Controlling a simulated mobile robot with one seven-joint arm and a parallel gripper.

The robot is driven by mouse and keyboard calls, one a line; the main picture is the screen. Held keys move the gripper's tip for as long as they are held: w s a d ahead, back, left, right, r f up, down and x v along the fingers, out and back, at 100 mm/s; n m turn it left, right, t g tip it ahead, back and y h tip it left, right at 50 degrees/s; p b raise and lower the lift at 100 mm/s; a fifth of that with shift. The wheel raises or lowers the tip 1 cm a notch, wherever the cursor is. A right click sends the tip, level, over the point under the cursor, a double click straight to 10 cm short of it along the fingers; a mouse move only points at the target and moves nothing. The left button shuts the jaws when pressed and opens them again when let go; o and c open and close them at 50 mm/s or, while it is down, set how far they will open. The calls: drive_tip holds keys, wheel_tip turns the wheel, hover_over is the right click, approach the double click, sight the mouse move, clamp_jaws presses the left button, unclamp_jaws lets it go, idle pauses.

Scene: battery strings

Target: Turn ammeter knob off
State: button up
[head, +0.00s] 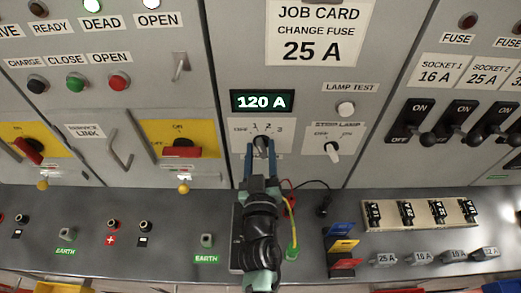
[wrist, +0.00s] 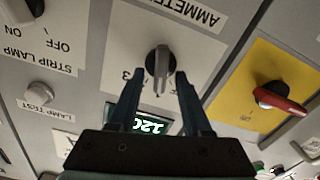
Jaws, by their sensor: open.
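The ammeter knob (head: 261,142) is a dark grey rotary knob on a white plate marked OFF, 1, 2 and 3, below the green-lit 120 A display (head: 262,101). In the wrist view, which is upside down, the knob (wrist: 160,62) has a light grey pointer. My gripper (head: 261,150) is in front of the ammeter plate, its blue-grey fingers pointing up at the panel. In the wrist view my gripper (wrist: 159,78) is open, with one fingertip on each side of the knob's lower part. I cannot tell whether the fingers touch it.
The strip lamp knob (head: 332,148) and the lamp test button (head: 346,108) are to the right. A red rotary handle (head: 181,152) on a yellow plate is to the left. Below, a shelf holds a yellow lead (head: 294,232), coloured tags (head: 342,244) and fuses (head: 384,259).

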clamp_jaws()
idle(0.5)
drive_tip(key=shift+a+f+n+b, duration=0.15)
drive_tip(key=shift+n+b, duration=0.1)
drive_tip(key=shift+n, duration=1.2)
drive_tip(key=shift+a+r+n+b, duration=0.1)
drive_tip(key=shift+n+b, duration=0.1)
drive_tip(key=shift+n, duration=1.25)
drive_tip(key=shift+f, duration=0.1)
unclamp_jaws()
